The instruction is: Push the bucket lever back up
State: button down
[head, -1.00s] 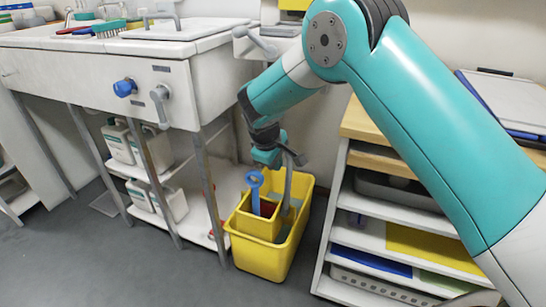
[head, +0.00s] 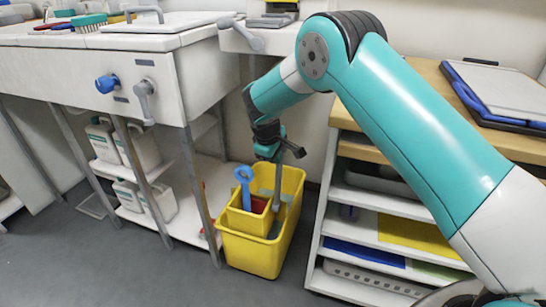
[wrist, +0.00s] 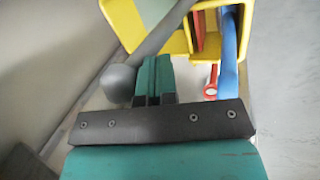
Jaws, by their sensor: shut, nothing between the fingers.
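The yellow bucket (head: 285,225) stands on the floor between the sink unit and the shelf unit. Its grey lever (head: 279,178) rises steeply from the bucket to a dark grip near my gripper. In the wrist view the lever bar (wrist: 168,32) runs down-left to a round grey knob (wrist: 117,82). My gripper (head: 268,153) is over the bucket, pointing down. Its teal fingers (wrist: 155,78) are shut and empty, right beside the knob; I cannot tell whether they touch it. A blue-handled tool (head: 244,185) and a red part (head: 258,204) are in the bucket.
The sink unit (head: 190,75) with its legs and low shelf is left of the bucket. A shelf unit (head: 318,235) with a wooden top stands close on the right. A wall is behind. The floor (head: 130,270) in front is clear.

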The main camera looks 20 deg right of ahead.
jog(key=shift+w+d+r+p, duration=0.2)
jog(key=shift+w+d+p, duration=0.2)
jog(key=shift+w, duration=0.15)
jog(key=shift+w+d+f, duration=0.15)
jog(key=shift+w+d, duration=0.1)
jog(key=shift+d, duration=0.05)
